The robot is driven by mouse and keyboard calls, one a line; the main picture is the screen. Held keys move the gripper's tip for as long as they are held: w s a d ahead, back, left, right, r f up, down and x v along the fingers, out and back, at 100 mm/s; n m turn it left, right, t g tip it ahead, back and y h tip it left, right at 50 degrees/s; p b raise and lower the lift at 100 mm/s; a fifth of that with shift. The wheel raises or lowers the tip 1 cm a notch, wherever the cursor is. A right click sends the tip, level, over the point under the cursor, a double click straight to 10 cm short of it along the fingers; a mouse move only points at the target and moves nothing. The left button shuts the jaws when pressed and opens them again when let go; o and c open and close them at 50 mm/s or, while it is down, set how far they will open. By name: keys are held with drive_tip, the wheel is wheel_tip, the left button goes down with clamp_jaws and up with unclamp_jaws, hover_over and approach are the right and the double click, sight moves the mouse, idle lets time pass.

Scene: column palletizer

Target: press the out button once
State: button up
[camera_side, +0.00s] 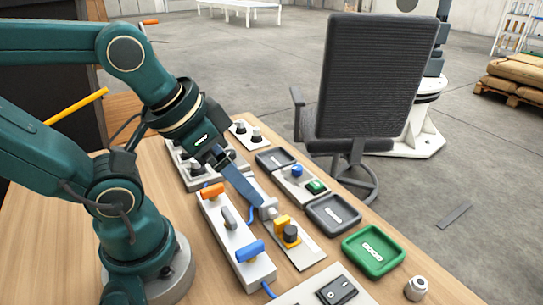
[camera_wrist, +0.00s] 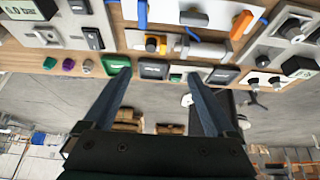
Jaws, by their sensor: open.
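No label reading "out" is legible, so I cannot tell which control is the out button. A small white panel (camera_side: 288,186) carries a blue knob-like control (camera_side: 297,171) and a green control (camera_side: 317,187). In the wrist view this panel appears to be the pale one with a green part (camera_wrist: 176,76), between two dark trays. My gripper (camera_side: 260,203) hangs over the bench, left of that panel in the side view. Its two blue fingers are spread wide and empty in the wrist view (camera_wrist: 158,85). I see no contact with any control.
A white block (camera_side: 238,245) bears orange, grey and blue handles. A yellow-and-black control (camera_side: 290,234) stands on a plate. A green tray (camera_side: 373,250), a dark tray (camera_side: 333,215) and a grey knob (camera_side: 416,288) line the bench edge. An office chair (camera_side: 375,80) stands beyond.

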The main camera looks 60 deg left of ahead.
clamp_jaws()
idle(1.5)
